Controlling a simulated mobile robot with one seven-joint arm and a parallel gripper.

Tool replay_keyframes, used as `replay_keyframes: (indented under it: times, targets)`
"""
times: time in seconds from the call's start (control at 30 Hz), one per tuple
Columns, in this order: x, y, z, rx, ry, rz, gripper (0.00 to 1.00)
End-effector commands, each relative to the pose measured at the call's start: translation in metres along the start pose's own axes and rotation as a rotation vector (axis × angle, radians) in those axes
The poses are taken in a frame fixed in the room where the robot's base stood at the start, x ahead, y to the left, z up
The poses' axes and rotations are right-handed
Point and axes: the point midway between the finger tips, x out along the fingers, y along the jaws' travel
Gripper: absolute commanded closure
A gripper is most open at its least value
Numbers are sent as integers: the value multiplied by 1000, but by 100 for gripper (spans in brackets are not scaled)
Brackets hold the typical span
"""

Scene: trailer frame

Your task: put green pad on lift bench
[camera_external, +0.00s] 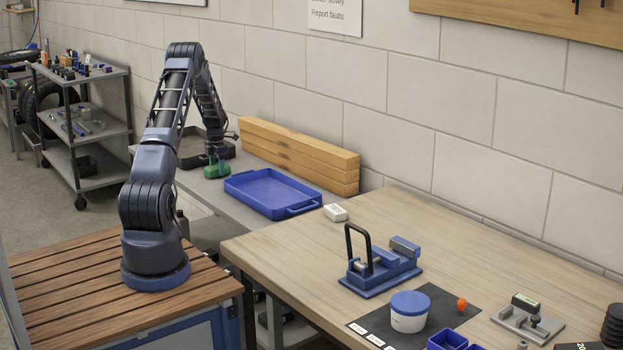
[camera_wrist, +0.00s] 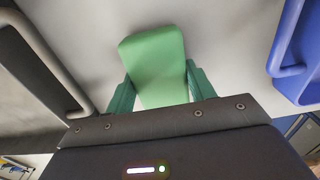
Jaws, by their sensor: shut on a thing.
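The green pad (camera_wrist: 152,55) is a light green block with rounded corners, seen in the wrist view between the two dark green fingers of my gripper (camera_wrist: 157,86). My gripper is shut on it. In the external view my gripper (camera_external: 216,164) is low over the grey bench (camera_external: 207,190) along the wall, left of the blue tray. The pad (camera_external: 217,171) shows there as a small green shape, partly hidden by the fingers. I cannot tell whether it touches the bench top. No label shows which surface is the lift bench.
The blue tray (camera_external: 237,183) and stacked wooden beams (camera_external: 300,158) are close on the right. A wooden table (camera_external: 470,250) holds a blue vise (camera_external: 384,268) and a lidded tub (camera_external: 409,312). A shelf cart (camera_external: 100,130) stands far left.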

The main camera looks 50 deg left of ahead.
Motion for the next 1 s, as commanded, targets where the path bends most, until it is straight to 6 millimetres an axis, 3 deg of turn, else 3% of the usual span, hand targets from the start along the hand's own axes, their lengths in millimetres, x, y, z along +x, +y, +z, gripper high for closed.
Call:
replay_keyframes:
  times: [0.27,0.3,0.4,0.77,1.0]
  targets:
    - [2,0,0,1,1,0,69]
    - [2,0,0,1,0,0,42]
    - [2,0,0,0,0,0,24]
    - [-2,0,0,0,-1,0,24]
    - [-36,0,1,1,-2,3,24]
